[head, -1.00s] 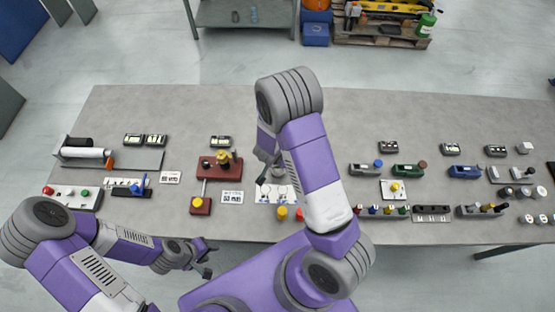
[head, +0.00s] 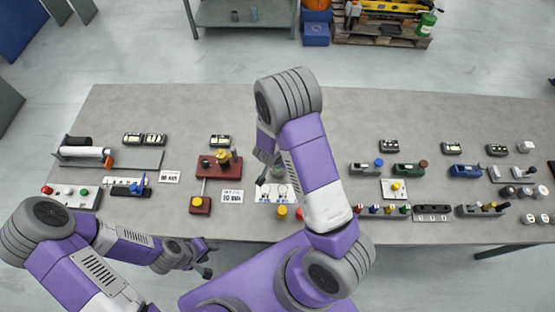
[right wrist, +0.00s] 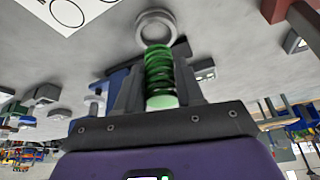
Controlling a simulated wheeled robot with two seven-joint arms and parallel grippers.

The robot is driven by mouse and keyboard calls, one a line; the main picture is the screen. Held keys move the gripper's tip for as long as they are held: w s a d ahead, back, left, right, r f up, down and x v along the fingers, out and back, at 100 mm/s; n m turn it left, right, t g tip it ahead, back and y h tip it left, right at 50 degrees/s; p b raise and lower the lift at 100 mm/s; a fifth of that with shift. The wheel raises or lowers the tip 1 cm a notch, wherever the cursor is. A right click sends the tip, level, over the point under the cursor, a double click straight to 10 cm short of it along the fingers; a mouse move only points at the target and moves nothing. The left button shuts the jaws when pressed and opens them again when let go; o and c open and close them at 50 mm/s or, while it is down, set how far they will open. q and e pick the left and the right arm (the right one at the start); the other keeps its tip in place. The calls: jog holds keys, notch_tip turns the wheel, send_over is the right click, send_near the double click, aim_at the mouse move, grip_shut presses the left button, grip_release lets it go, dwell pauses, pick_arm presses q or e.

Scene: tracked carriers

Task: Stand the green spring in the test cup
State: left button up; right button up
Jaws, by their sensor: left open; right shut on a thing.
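The green spring (right wrist: 158,72) is clamped between the fingers of my right gripper (right wrist: 160,92) in the right wrist view. A grey round cup with a hollow middle, which looks like the test cup (right wrist: 154,38), lies just beyond the spring's far end. The spring's far end overlaps the cup's near rim in this view; I cannot tell whether it is inside or only in front. In the head view my right forearm largely hides the right gripper and the spring. My left gripper (head: 209,260) is open and empty in front of the table's near edge.
A white sheet with circles (head: 268,193) lies by the right gripper. A dark red fixture with a brass part (head: 210,168) stands left of it. Several small blocks and carriers (head: 408,170) fill the right side. The table's back strip (head: 180,105) is clear.

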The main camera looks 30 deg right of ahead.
jog(key=shift+f+b, duration=0.3)
jog(key=shift+f, duration=0.3)
dwell(1.0)
jog(key=shift+f+b, duration=1.05)
jog(key=shift+f, duration=0.35)
dwell(0.6)
dwell(0.3)
jog(key=o, duration=1.1)
jog(key=shift+o, duration=0.5)
jog(key=o, duration=0.4)
